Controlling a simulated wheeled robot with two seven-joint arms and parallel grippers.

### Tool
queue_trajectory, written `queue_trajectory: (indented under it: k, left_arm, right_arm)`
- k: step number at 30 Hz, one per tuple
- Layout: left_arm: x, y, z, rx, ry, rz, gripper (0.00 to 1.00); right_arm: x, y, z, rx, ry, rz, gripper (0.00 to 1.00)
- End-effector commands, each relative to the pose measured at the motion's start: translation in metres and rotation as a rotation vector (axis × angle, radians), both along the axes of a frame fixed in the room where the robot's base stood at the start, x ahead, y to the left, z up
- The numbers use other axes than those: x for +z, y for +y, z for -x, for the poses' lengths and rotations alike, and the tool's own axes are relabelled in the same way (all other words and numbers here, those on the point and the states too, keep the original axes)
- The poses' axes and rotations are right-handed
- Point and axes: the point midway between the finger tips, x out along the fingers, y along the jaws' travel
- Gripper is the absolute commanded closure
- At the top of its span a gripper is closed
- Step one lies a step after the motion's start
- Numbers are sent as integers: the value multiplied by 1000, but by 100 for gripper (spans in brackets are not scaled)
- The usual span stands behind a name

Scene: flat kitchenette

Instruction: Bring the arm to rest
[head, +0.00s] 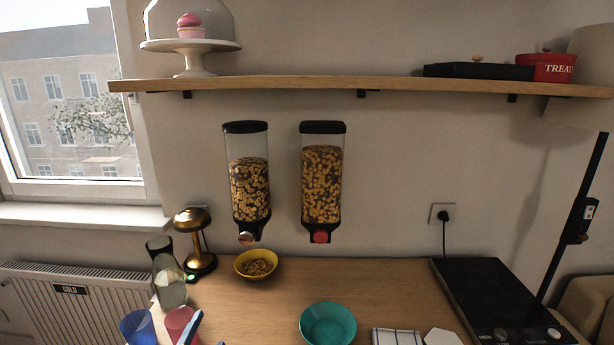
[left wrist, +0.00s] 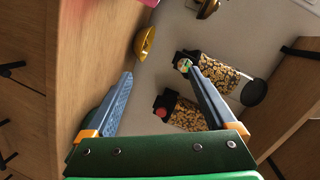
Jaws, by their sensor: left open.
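My left gripper (left wrist: 159,70) is open in the left wrist view, with nothing between its fingers. In the head view only a small blue-grey tip of it (head: 190,328) shows at the bottom edge, in front of the pink cup (head: 178,321). The rest of my left arm is out of the frame. My right gripper is in neither view. A yellow bowl (head: 257,264) holding cereal stands on the counter below the left dispenser (head: 249,185); it also shows beyond the fingers in the left wrist view (left wrist: 145,42).
A second dispenser (head: 322,185) hangs on the wall. A blue cup (head: 137,327), a glass carafe (head: 169,280) and a brass lamp (head: 195,240) crowd the counter's left. A teal bowl (head: 328,325) stands front centre, a black hob (head: 495,295) right. The counter's middle is clear.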

Motion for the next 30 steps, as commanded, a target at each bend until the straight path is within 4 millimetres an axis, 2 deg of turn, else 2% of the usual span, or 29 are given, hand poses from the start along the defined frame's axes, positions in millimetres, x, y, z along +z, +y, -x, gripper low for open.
queue_trajectory:
  k: [5, 8, 15, 21, 25, 30]
  left_arm:
    - [-36, 4, 33, 98, 156, 176, 10]
    - [-60, 5, 60, 170, 270, 293, 10]
    - [-109, -2, 137, 349, 559, 544, 10]
    - [-132, -17, 211, 499, 806, 714, 10]
    - [-138, -28, 261, 597, 967, 801, 10]
    - [-191, -29, 251, 604, 988, 781, 10]
  right_arm:
    - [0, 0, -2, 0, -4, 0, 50]
    - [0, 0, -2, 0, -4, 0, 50]
    - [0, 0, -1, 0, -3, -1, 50]
    - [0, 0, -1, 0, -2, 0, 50]
    - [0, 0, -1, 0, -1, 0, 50]
    - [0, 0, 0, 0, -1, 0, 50]
